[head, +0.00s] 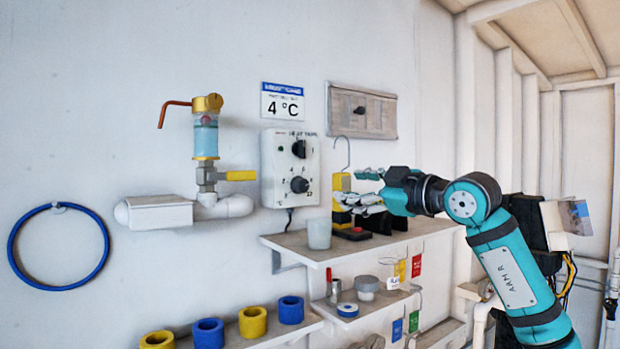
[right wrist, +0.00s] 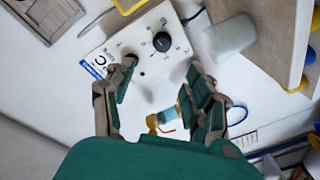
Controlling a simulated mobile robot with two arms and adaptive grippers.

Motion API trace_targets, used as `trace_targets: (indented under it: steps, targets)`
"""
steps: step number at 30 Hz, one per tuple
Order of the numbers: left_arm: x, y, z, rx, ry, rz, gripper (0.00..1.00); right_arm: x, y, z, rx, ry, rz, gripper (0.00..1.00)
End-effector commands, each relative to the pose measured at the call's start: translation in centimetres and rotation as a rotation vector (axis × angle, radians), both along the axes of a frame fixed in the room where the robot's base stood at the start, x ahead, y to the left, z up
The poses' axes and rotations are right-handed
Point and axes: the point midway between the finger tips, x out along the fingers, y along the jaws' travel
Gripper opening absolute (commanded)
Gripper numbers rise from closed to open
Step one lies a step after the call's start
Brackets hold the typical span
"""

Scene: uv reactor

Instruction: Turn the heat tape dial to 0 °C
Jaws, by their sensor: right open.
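The white heat tape control box (head: 271,168) is mounted on the wall in the head view. It has an upper black knob (head: 299,148) and a lower round black dial (head: 300,185) with a printed scale around it. The pointer setting is too small to read. In the right wrist view one black dial (right wrist: 161,41) shows clearly on the box, beyond the fingertips. My right gripper (head: 350,188) is open and empty, to the right of the box and apart from it. In the right wrist view its fingers (right wrist: 162,66) are spread, and the left one covers part of the box. My left gripper is not in view.
A sign (head: 283,101) reading 4 °C hangs above the box. A shelf (head: 325,251) below carries a whitish cup (head: 319,233) and a black item with a red top. A yellow item (head: 341,182) stands beside my fingers. Piping with a blue cylinder (head: 206,138) is left of the box.

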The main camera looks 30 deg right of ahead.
Motion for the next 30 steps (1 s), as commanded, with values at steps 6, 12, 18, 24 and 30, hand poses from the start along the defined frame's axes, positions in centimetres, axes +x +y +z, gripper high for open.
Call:
trace_targets:
  steps: [6,12,18,24,30]
  targets:
    - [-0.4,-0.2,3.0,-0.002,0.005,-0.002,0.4,4.9,1.4,0.5,0.002,0.005,0.004,0.54]
    - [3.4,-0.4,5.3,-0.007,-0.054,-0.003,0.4,8.9,2.4,0.5,0.001,0.003,0.004,0.54]
    - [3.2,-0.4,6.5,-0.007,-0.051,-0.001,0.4,11.4,3.0,0.3,0.001,0.001,0.003,0.54]
    - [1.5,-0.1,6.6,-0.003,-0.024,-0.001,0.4,12.3,3.2,0.0,-0.002,0.0,0.002,0.54]
    - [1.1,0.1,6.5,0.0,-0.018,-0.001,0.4,12.3,3.2,0.0,-0.002,0.0,0.002,0.54]
